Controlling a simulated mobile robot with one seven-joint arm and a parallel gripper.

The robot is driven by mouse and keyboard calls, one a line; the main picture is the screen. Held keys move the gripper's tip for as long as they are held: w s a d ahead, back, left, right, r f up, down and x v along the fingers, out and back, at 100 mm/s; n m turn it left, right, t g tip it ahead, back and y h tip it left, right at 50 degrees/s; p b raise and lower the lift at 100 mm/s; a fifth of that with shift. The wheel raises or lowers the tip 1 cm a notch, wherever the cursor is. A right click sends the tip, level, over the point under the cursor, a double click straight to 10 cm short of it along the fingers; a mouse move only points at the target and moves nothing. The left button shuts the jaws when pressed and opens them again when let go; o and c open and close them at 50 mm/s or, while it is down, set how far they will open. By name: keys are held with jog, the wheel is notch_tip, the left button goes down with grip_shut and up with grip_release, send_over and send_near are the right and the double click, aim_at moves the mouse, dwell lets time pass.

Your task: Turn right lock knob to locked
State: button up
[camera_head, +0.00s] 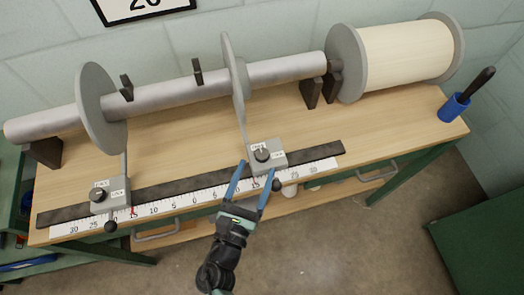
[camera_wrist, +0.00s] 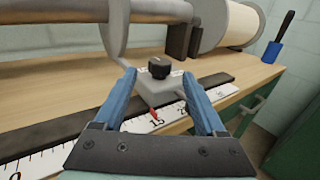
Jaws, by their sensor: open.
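The right lock knob (camera_head: 262,155) is a small black knob on top of a grey block (camera_head: 277,163) with white labels, which are too small to read. The same knob shows in the wrist view (camera_wrist: 159,68), on its block (camera_wrist: 160,90). My gripper (camera_head: 254,170) has blue fingers, is open, and its fingertips reach to either side of the block, with the knob ahead between them in the wrist view. I cannot tell whether the fingers touch the block. The left lock knob (camera_head: 97,195) sits on a similar grey block at the left.
A white ruler (camera_head: 170,204) and dark rail (camera_head: 190,184) run along the wooden bench (camera_head: 160,150) front. Behind them is a grey roller (camera_head: 165,95) with two discs (camera_head: 101,108).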

aim_at(259, 161)
jog(key=shift+x, duration=2.8)
grip_shut()
